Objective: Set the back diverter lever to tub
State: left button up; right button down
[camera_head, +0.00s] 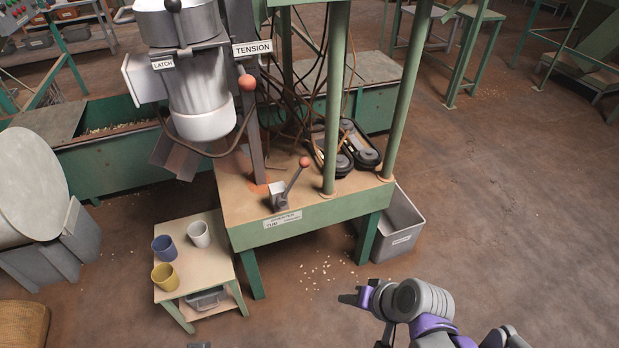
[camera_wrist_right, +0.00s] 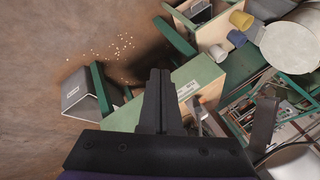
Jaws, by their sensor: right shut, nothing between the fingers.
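The diverter lever (camera_head: 294,178) stands on a small metal block at the front edge of the green-framed stand. Its orange knob leans up and to the right. A label plate (camera_head: 282,219) below it reads DIVERTER, with TUB at its left end; the right-hand word is too small to read surely. My right gripper (camera_head: 345,298) is shut and empty, low in front of the stand and apart from the lever. Its closed fingers (camera_wrist_right: 160,88) show in the right wrist view, with the stand's green edge behind them. My left gripper is not in view.
A taller lever (camera_head: 247,84) with an orange knob stands by the TENSION label. A grey tub (camera_head: 400,222) sits on the floor right of the stand. A side table (camera_head: 195,262) with several cups stands left. Floor to the right is open.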

jog(key=w+a+r+m+t+y, duration=0.2)
jog(key=w+a+y, duration=0.1)
jog(key=w, duration=0.6)
jog(key=m+t+y, duration=0.5)
jog(key=m, duration=0.2)
send_near(294, 181)
notch_tip(294, 181, down, 2)
jog(key=s+d, duration=0.2)
jog(key=s, duration=0.1)
jog(key=w+d+f+m+t, duration=0.1)
jog(key=w+d+m+t, duration=0.2)
jog(key=w+d, duration=0.1)
jog(key=shift+d+f+m+t+p, duration=0.25)
jog(key=shift+f+m+t+p, duration=0.1)
jog(key=shift+t+p, duration=0.1)
jog(key=w+a+r+b, duration=0.1)
jog(key=w+a+r, duration=0.3)
jog(key=a, duration=0.5)
jog(key=shift+w, duration=0.95)
